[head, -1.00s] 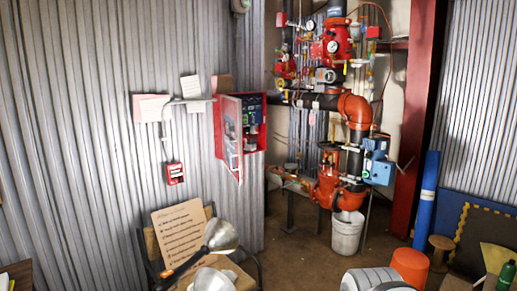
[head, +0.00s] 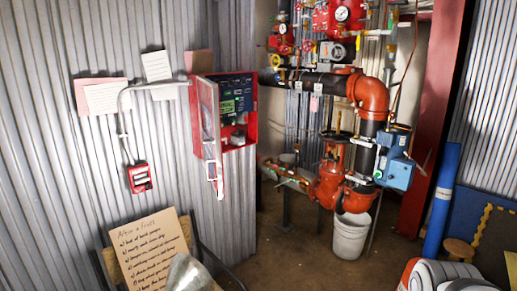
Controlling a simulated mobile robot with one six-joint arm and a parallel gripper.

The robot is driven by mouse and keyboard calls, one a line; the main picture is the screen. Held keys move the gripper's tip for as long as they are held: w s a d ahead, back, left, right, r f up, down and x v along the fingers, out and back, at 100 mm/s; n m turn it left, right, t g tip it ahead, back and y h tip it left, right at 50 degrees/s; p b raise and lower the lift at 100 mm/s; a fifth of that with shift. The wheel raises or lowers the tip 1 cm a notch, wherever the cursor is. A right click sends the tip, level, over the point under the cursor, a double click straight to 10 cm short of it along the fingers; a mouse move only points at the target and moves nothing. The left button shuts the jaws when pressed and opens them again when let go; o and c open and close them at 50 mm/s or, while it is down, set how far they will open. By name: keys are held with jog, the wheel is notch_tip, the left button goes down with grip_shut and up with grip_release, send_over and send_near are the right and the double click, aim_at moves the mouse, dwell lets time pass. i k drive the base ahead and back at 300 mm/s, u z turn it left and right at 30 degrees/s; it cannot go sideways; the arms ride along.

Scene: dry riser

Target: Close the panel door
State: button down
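The red panel box (head: 251,118) is fixed on the corrugated wall, left of the pipework. Its door (head: 209,122) stands open, swung out from the box's left side towards me. The door has a red frame and a pale or glazed middle, and I see it at a steep angle. Through the opening I see a dark control panel (head: 235,92) with a green display, and small items at the bottom. Nothing touches the door. My gripper does not show in the head view.
A red call point (head: 140,178) and conduit (head: 121,112) are on the wall to the left. A notice board (head: 155,250) stands low in front. Red pipework (head: 370,95) and a white bucket (head: 351,236) are on the right. The floor (head: 300,262) between is clear.

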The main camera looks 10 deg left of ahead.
aim_at(208, 92)
jog(key=u, duration=0.4)
jog(key=i, duration=0.9)
jog(key=u, duration=0.75)
